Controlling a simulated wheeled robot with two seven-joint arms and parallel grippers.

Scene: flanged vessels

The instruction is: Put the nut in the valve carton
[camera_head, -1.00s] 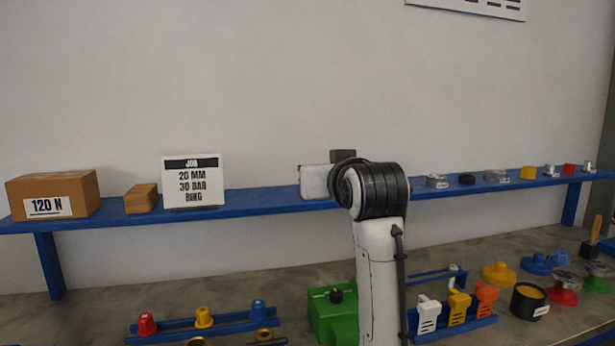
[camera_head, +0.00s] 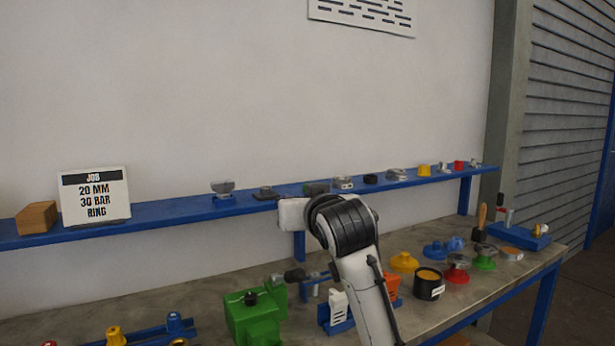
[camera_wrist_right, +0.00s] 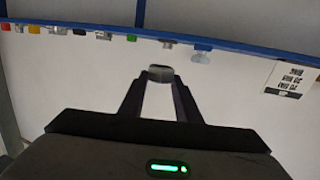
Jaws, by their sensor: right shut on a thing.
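My right gripper (camera_wrist_right: 160,79) is shut on a small grey metallic piece (camera_wrist_right: 160,72), held between its fingertips in the right wrist view. It is likely the nut, but its shape is too small to be sure. In the head view my right arm reaches up in front of the blue shelf, and its fingers and the held piece cannot be made out. No carton shows in the current head view, and none can be identified in the wrist view. My left gripper is not in view.
A blue shelf (camera_head: 165,213) holds a job sign (camera_head: 95,196), a wooden block (camera_head: 36,217) and several small parts. The workbench (camera_head: 465,300) below carries a green vessel (camera_head: 254,318), a black pot (camera_head: 429,284), coloured flanges and a blue tray (camera_head: 518,237).

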